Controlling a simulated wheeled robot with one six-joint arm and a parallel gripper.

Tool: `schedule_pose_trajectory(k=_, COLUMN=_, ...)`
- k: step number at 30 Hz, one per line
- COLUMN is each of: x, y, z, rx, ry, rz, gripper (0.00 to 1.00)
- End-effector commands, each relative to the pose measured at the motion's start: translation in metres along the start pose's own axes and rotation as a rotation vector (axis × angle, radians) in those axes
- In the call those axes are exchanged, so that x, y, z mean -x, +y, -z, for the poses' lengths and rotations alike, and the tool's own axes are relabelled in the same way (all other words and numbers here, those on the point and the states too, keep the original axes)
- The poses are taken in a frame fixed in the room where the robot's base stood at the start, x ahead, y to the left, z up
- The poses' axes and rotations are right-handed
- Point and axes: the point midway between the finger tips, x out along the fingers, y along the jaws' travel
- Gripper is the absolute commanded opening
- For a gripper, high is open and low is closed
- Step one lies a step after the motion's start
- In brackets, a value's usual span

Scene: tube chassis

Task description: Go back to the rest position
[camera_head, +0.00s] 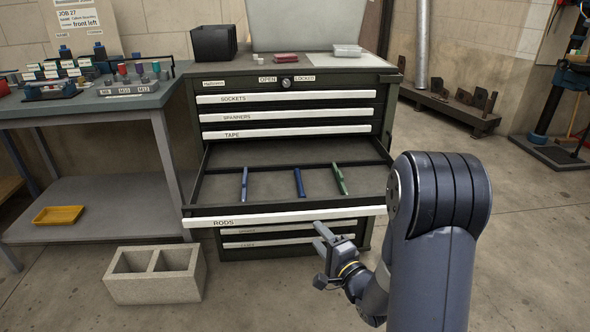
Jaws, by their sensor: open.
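My gripper (324,236) is open in the camera_head view, with nothing seen between its fingers. It is low at the centre right, in front of the tool cabinet and close to the front of the pulled-out RODS drawer (200,224). I cannot tell whether it touches the drawer. My arm comes in from the lower right. The drawer holds a light blue rod (244,184), a dark blue rod (299,182) and a green rod (339,179), lying apart in its front section.
The tool cabinet (197,134) has its other drawers shut. A workbench (90,106) with racks stands at left, a yellow tray (58,215) on its lower shelf. A concrete block (153,286) sits on the floor. The floor at right is mostly clear.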

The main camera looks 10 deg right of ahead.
Motion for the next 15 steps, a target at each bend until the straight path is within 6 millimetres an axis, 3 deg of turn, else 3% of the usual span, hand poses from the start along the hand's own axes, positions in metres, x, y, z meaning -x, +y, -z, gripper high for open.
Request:
schedule_pose_trajectory(k=9, x=-0.059, y=0.001, z=-0.001, rx=0.001, ry=-0.004, rz=0.004, gripper=0.47)
schedule_pose_trajectory(k=15, x=-0.088, y=0.001, z=-0.001, rx=0.000, ry=-0.003, rz=0.002, gripper=0.47)
